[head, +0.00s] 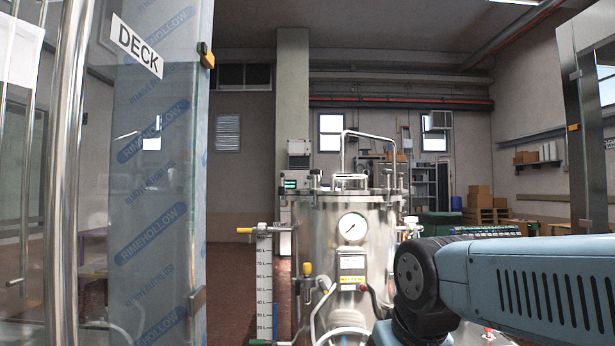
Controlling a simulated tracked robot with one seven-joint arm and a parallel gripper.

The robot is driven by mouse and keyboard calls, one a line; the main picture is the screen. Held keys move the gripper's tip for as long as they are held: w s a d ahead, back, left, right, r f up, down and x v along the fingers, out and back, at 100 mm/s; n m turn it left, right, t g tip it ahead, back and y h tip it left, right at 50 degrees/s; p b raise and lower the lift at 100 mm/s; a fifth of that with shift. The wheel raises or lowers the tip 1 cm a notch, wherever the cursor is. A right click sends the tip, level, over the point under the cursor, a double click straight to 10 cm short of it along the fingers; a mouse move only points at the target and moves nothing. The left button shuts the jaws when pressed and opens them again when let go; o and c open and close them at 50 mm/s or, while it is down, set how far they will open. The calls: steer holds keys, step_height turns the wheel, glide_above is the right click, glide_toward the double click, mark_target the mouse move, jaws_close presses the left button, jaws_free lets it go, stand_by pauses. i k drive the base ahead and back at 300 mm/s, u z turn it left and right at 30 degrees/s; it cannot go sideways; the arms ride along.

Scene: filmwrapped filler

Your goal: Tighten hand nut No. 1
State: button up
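A steel vessel (318,255) stands ahead of me in the middle of the head view, with a round dial gauge (352,228) on its front. Small upright fasteners show along its lid rim, one at the left (315,180) and one at the right (388,178). They are too small to tell which is hand nut No. 1, or whether any is loose. My blue-grey arm reaches in from the lower right and hides part of the vessel's right side. My gripper is not in view.
A filmwrapped clear panel (150,200) marked "DECK" and a steel post (66,170) stand close at the left. A level scale (264,285) stands left of the vessel. A tall bent pipe (343,150) rises above the lid. Another post (578,130) stands at the right.

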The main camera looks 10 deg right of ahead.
mark_target(314, 173)
steer(key=u, duration=0.05)
steer(key=k, duration=1.1)
steer(key=z, duration=0.5)
steer(key=i, duration=2.15)
steer(key=u, duration=0.65)
